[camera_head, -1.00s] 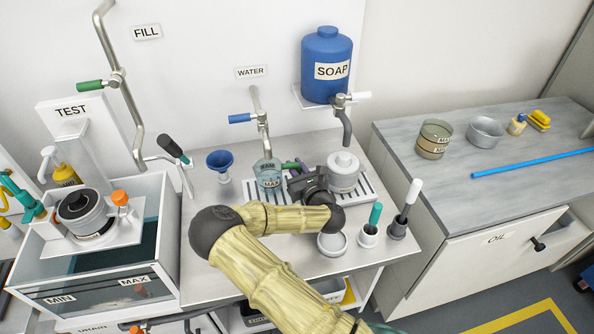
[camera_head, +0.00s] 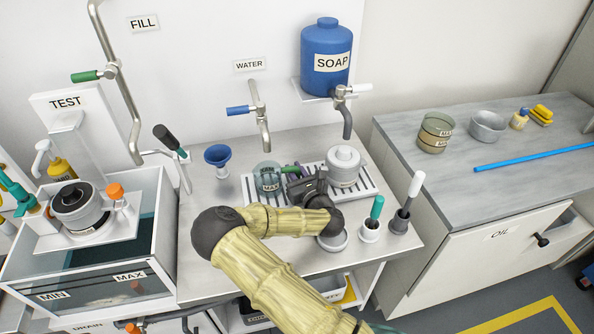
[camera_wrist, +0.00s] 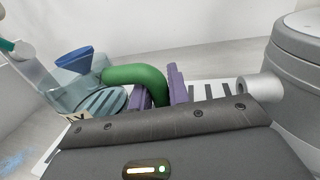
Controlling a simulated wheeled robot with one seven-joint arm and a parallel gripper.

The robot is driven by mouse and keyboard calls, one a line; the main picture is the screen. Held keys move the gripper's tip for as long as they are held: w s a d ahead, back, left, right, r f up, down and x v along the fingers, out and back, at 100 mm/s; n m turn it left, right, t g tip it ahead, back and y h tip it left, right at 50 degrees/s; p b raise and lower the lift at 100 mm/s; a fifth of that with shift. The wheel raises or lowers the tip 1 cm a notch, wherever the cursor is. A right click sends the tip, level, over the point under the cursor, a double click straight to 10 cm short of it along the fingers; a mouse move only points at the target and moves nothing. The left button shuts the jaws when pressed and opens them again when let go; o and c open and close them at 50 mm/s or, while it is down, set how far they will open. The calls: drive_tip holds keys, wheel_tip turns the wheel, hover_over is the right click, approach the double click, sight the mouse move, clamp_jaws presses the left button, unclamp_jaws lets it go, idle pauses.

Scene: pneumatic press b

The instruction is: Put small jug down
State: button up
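The small jug (camera_head: 268,179) is clear with a green handle, and stands upright at the left end of the slotted drip tray (camera_head: 364,187), below the water tap. In the wrist view the jug (camera_wrist: 88,92) is at the left, with slots showing through it. My gripper (camera_head: 291,172) reaches in from the right. In the wrist view the purple fingers of my gripper (camera_wrist: 160,92) are on either side of the green handle (camera_wrist: 138,74), closed on it. The jug's base looks at tray level, but I cannot tell if it touches.
A grey lidded pot (camera_head: 344,166) stands on the tray just right of my gripper. A blue funnel (camera_head: 217,156) stands to the left. The water tap (camera_head: 263,122) hangs above the jug. A small dish (camera_head: 333,242) and brush holders (camera_head: 370,232) are in front.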

drive_tip(key=o, duration=0.4)
drive_tip(key=shift+c, duration=0.2)
drive_tip(key=shift+d, duration=0.15)
drive_tip(key=shift+r, duration=0.15)
drive_tip(key=v, duration=1.1)
drive_tip(key=shift+s+d+b, duration=0.15)
drive_tip(key=shift+d+b, duration=0.05)
drive_tip(key=shift+b, duration=0.1)
drive_tip(key=shift+s+a, duration=0.15)
drive_tip(key=shift+s, duration=0.1)
drive_tip(key=shift+d, duration=0.2)
